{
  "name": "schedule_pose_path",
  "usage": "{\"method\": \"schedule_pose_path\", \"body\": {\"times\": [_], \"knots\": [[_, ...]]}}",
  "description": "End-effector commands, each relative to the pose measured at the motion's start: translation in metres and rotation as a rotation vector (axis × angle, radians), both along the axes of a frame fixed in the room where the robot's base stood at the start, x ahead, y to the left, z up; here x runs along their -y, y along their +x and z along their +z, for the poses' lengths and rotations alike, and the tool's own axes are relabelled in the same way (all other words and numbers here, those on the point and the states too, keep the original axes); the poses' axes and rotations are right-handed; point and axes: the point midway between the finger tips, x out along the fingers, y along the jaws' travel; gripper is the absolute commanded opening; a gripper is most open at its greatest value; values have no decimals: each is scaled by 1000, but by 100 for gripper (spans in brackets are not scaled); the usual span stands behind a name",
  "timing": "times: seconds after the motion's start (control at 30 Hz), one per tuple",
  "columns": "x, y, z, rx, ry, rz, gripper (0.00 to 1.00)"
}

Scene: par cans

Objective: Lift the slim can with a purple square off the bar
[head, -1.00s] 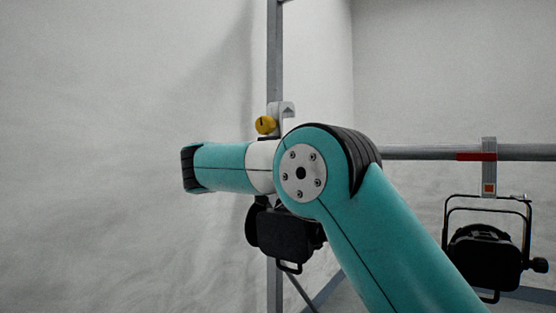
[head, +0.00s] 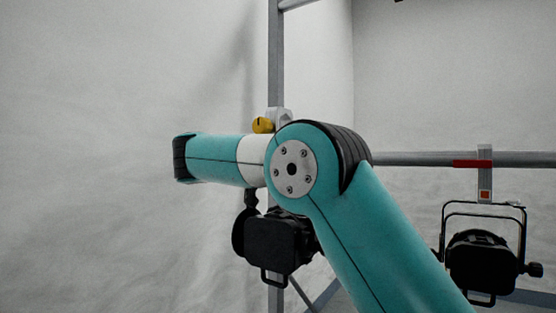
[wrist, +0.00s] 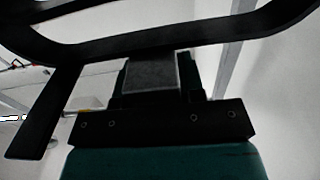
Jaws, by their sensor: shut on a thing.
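A black can (head: 280,245) hangs below my teal arm in the head view, apparently upright. Its pale hook clamp (head: 279,117) with a yellow knob (head: 262,125) shows above the arm, and no bar is seen in the hook. The arm hides its middle and part of the hook. In the wrist view my gripper (wrist: 153,88) is shut on a grey block of this can, with the black yoke (wrist: 165,38) curving across the top. In the head view the arm hides my gripper. No purple square is visible on this can.
The grey bar (head: 415,159) runs right, with red tape (head: 471,163). A second black can (head: 482,262) hangs from it by a clamp with an orange-red square (head: 485,195). A grey upright post (head: 276,50) stands behind the arm. The left side is open before a pale wall.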

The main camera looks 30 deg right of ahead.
Motion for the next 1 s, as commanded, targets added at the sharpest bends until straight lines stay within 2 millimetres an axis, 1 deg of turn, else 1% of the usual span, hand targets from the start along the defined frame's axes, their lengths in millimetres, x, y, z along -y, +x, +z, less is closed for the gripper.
{"method": "schedule_pose_path", "body": {"times": [1.0], "knots": [[1, -1, -33, 7, -2, -1, 0]]}}
